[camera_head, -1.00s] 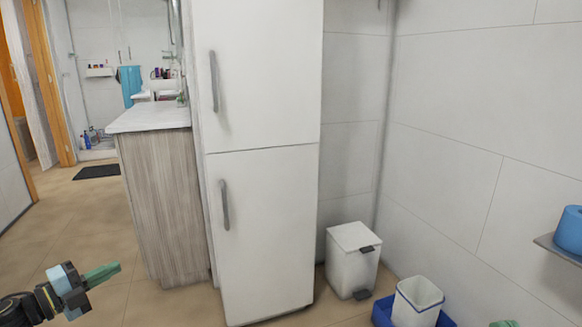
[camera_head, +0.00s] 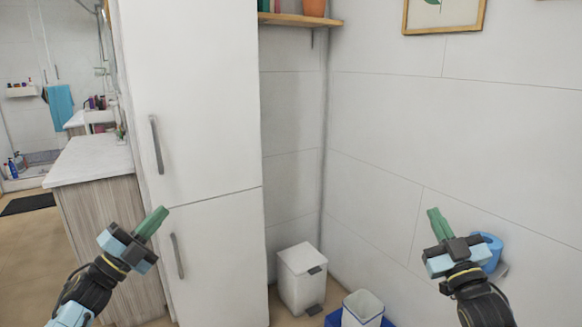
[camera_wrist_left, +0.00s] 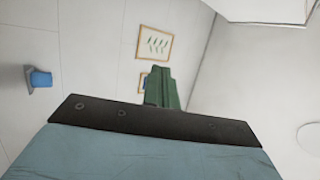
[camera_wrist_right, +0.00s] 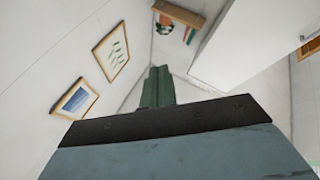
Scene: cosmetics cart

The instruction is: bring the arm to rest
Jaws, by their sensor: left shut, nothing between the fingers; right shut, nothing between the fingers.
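My left gripper (camera_head: 152,222) is raised in front of the tall white cabinet in the head view, its green fingers shut and empty, pointing up and to the right. Its fingers also show in the left wrist view (camera_wrist_left: 163,88). My right gripper (camera_head: 437,222) is raised in front of the right wall, its green fingers shut and empty, pointing up. Its fingers also show in the right wrist view (camera_wrist_right: 157,88). Neither gripper appears to hold anything.
The tall white cabinet (camera_head: 195,110) stands left of centre, beside a counter (camera_head: 95,160). A white pedal bin (camera_head: 300,280) and a smaller white bin (camera_head: 362,308) stand in the corner. A blue roll (camera_head: 490,250) sits behind my right gripper. A wooden shelf (camera_head: 300,20) hangs above.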

